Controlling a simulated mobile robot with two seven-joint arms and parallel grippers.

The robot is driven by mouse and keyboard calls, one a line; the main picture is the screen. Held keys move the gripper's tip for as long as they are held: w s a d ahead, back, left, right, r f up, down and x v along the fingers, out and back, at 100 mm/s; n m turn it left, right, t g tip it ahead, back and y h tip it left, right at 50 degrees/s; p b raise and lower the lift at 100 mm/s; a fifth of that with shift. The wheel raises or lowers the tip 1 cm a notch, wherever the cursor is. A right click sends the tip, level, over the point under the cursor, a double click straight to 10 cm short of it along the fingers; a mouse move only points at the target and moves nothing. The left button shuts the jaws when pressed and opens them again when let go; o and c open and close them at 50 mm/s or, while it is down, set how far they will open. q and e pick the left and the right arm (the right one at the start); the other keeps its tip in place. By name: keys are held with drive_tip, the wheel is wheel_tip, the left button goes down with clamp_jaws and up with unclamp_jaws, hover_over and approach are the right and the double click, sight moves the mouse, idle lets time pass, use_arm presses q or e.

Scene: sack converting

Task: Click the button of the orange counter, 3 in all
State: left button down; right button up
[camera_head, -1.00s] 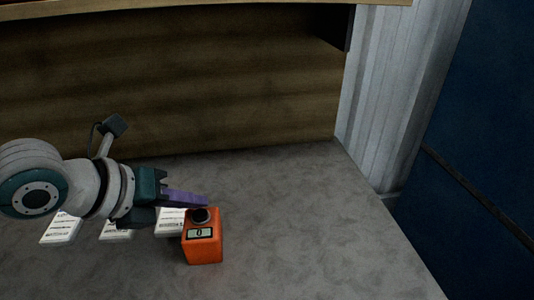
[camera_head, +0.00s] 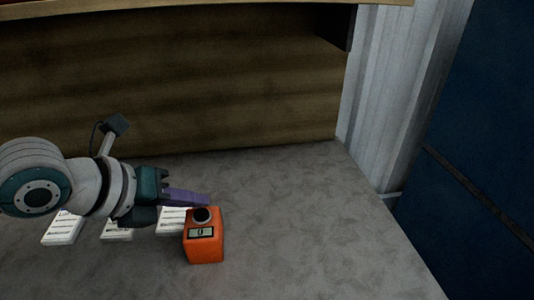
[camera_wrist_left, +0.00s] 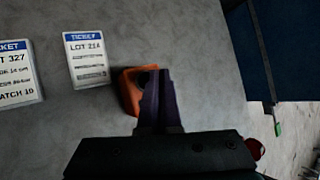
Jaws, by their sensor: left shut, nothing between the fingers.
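The orange counter (camera_head: 205,247) stands upright on the grey surface, with a round dark button (camera_head: 202,215) on top and a small display that appears to read 0. My left gripper (camera_head: 207,200) is shut and empty, its purple fingers reaching from the left to the back edge of the button. I cannot tell whether the fingertips touch the button. In the left wrist view the shut fingers (camera_wrist_left: 160,82) cover much of the counter (camera_wrist_left: 130,90), and the button is mostly hidden behind them. My right gripper is not in view.
White printed tickets lie left of the counter: one beside it (camera_head: 171,221), one farther left (camera_head: 116,234) and one at the left (camera_head: 62,229). A wooden panel (camera_head: 180,90) rises behind the surface. The surface right of the counter is clear.

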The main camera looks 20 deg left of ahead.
use_arm(q)
drive_tip(key=shift+f, duration=0.15)
idle(0.8)
drive_tip(key=shift+f+b, duration=0.3)
drive_tip(key=shift+b, duration=0.05)
drive_tip(key=shift+f+b, duration=0.45)
drive_tip(key=shift+f, duration=0.1)
idle(0.6)
drive_tip(key=shift+r, duration=0.1)
drive_tip(key=shift+r+p, duration=0.85)
drive_tip(key=shift+p, duration=0.1)
wheel_tip(320, 180, up, 5)
drive_tip(key=p, duration=0.5)
idle(2.3)
